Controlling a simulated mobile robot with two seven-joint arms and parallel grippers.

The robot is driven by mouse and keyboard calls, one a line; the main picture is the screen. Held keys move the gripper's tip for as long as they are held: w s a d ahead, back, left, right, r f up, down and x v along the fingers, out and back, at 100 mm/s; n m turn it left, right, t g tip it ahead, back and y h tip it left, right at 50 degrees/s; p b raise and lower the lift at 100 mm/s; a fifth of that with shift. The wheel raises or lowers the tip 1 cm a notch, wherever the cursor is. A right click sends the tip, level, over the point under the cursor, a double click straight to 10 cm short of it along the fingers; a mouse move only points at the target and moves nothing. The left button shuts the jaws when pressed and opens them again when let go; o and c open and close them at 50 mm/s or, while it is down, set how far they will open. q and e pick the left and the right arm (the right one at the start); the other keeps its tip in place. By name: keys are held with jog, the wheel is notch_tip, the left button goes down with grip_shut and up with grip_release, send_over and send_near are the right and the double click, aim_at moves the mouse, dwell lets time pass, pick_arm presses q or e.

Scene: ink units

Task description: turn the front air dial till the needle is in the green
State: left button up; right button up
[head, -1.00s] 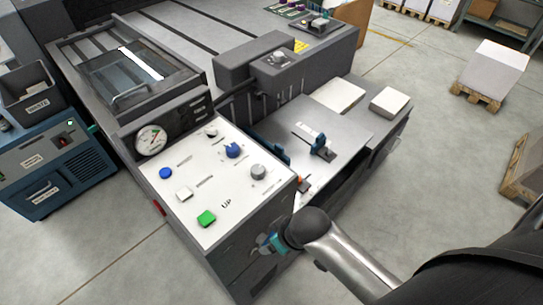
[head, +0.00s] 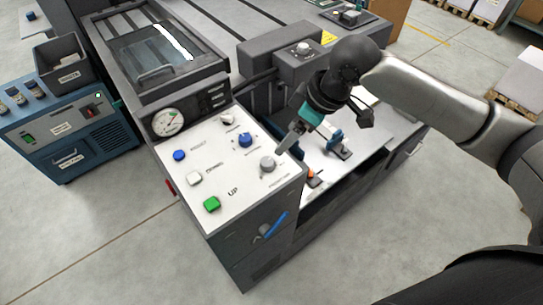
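The control panel (head: 213,172) has a grey dial (head: 268,164) at its right front corner and a blue dial (head: 245,140) behind it. The lettering beside them is too small to read surely. The round gauge (head: 168,122) stands at the panel's back left; its needle is too small to place against the green. My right gripper (head: 283,148) reaches down from the right, its fingertips just above and right of the grey dial. Contact and the gap between the fingers cannot be made out. My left gripper is out of view.
A white knob (head: 227,118), a blue button (head: 179,155), a white button (head: 194,178) and a green button (head: 212,203) share the panel. A blue clamp-like part (head: 335,139) stands on the metal table to the right. Open floor lies in front.

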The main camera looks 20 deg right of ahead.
aim_at(268, 162)
jog(key=b+x, duration=0.1)
jog(key=x, duration=0.8)
jog(key=b+x, duration=0.1)
jog(key=x, duration=0.4)
jog(key=shift+w+d+b, duration=0.2)
jog(key=shift+d+b, duration=0.1)
jog(key=shift+d, duration=0.05)
grip_shut()
